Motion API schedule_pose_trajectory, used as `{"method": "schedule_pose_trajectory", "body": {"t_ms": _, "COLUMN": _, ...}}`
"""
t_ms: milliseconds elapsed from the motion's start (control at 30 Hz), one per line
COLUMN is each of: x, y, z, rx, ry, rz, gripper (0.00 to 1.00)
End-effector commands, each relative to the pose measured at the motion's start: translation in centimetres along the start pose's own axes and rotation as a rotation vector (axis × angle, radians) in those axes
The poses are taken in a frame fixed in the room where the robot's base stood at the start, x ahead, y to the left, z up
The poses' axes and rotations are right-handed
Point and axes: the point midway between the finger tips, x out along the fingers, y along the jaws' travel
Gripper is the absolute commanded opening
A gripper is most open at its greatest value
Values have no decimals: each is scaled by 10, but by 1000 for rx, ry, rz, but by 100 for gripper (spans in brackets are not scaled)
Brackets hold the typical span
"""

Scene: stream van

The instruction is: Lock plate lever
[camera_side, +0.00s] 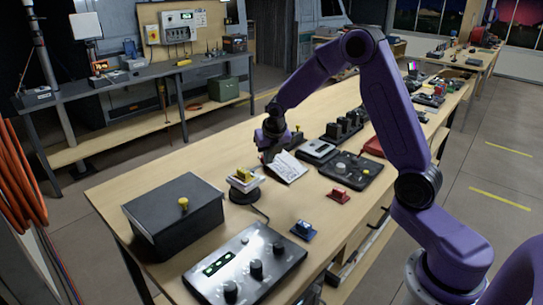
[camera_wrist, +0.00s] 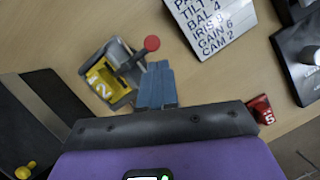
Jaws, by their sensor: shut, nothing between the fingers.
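The plate lever stand (camera_side: 243,187) is on the bench with a pale plate and a yellow block on top. In the wrist view the yellow block (camera_wrist: 103,84) bears a "2" and sits in a grey clamp frame (camera_wrist: 117,52). A lever with a round red knob (camera_wrist: 152,43) sticks out to its right. My gripper (camera_wrist: 157,70) is shut and empty, its blue-grey fingers just below the red knob and right of the block. I cannot tell whether they touch the lever. In the side view my gripper (camera_side: 277,146) is beyond the stand, its fingertips hard to make out.
A white lettered card (camera_side: 287,167) stands close beside the stand. A black box with a yellow knob (camera_side: 183,203) is in front left, a control panel (camera_side: 245,262) in front. Small blue (camera_side: 303,230) and red (camera_side: 338,196) pieces lie to the right. Some bare wood lies between them.

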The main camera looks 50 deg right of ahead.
Motion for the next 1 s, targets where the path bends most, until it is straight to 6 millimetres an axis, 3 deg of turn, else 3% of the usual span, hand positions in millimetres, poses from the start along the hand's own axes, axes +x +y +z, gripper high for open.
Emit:
{"method": "schedule_pose_trajectory", "body": {"t_ms": 467, "x": -2, "y": 0, "z": -3, "rx": 0, "ry": 0, "rz": 0, "gripper": 0}}
{"method": "schedule_pose_trajectory", "body": {"t_ms": 767, "x": -14, "y": -22, "z": -31, "rx": 1, "ry": 1, "rz": -1, "gripper": 0}}
{"method": "schedule_pose_trajectory", "body": {"t_ms": 1000, "x": -58, "y": -31, "z": -26, "rx": 2, "ry": -6, "rz": 2, "gripper": 0}}
